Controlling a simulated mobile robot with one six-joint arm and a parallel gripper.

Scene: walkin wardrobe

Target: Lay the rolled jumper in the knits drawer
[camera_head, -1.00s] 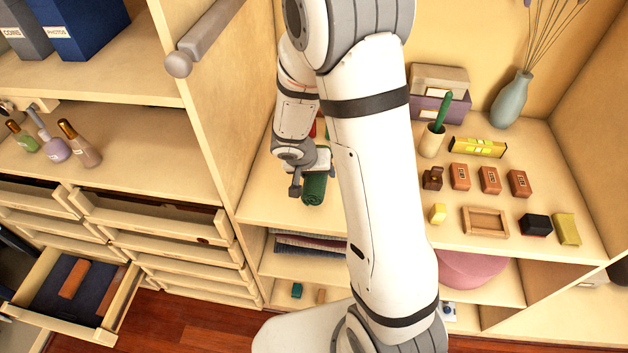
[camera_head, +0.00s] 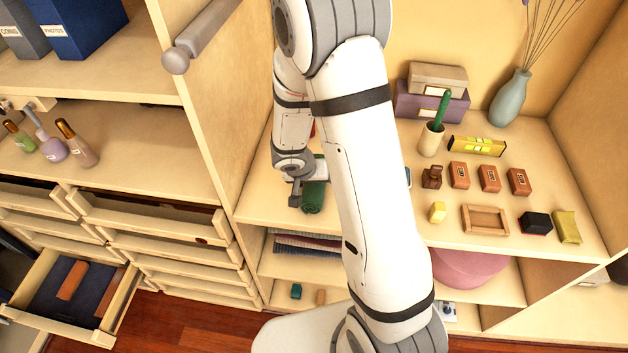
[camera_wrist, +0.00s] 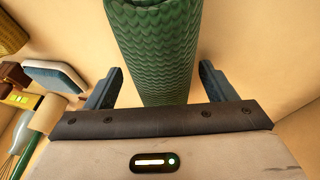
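The rolled jumper is a green knitted roll (camera_head: 313,198) lying on the shelf board, partly hidden behind my arm. In the wrist view the green roll (camera_wrist: 152,45) runs between the two fingers of my gripper (camera_wrist: 157,88). A gap shows on each side of the roll, so the gripper is open around its near end. In the head view my gripper (camera_head: 295,191) is at the roll's left side. One drawer (camera_head: 117,305) at the lower left is pulled out, with a dark lining and brown blocks inside. No drawer label is readable.
A wooden partition (camera_head: 205,110) with a grey rail (camera_head: 200,35) stands between the shelf and drawers. Small bottles (camera_head: 75,143) stand above the drawers. Blocks, a wooden tray (camera_head: 485,220) and a vase (camera_head: 510,97) occupy the shelf's right side. Folded cloths (camera_head: 305,245) lie below.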

